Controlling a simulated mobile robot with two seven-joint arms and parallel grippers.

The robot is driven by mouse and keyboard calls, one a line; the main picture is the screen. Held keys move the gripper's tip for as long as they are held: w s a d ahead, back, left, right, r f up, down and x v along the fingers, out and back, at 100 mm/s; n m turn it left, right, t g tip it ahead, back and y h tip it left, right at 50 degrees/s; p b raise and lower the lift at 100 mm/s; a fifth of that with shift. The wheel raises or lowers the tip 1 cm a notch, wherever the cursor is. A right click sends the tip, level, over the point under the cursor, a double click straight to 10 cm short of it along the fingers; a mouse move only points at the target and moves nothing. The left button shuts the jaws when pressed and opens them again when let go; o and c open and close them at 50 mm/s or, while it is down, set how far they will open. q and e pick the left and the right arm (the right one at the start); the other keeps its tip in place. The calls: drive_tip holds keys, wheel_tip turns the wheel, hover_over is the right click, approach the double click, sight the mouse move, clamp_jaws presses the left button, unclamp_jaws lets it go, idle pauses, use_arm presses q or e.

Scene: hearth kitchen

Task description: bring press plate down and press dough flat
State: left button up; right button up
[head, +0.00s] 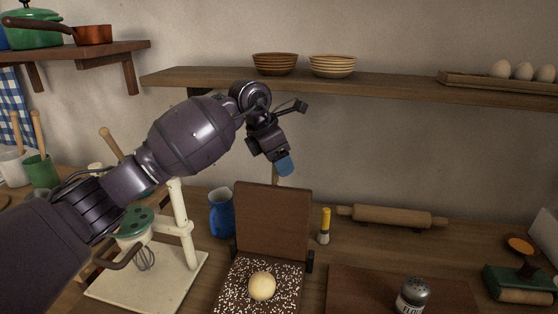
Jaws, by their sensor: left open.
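A dough press stands at the lower centre of the head view. Its brown press plate (272,218) is tilted up, nearly upright, at the back of the flat base. The base (232,290) is speckled with white flour, and a pale round dough ball (262,286) sits on it. My left gripper (285,165) is open, above and behind the raised plate's top edge, apart from the plate. Its blue fingertip shows, and a thin wooden piece below it is partly hidden. My right gripper is out of view.
A cream stand mixer (186,230) and a blue jug (221,213) stand left of the press. A shelf (390,84) with bowls runs above.

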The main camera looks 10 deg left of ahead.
use_arm(q)
drive_tip(key=shift+c, duration=0.4)
drive_tip(key=shift+c, duration=1.2)
clamp_jaws()
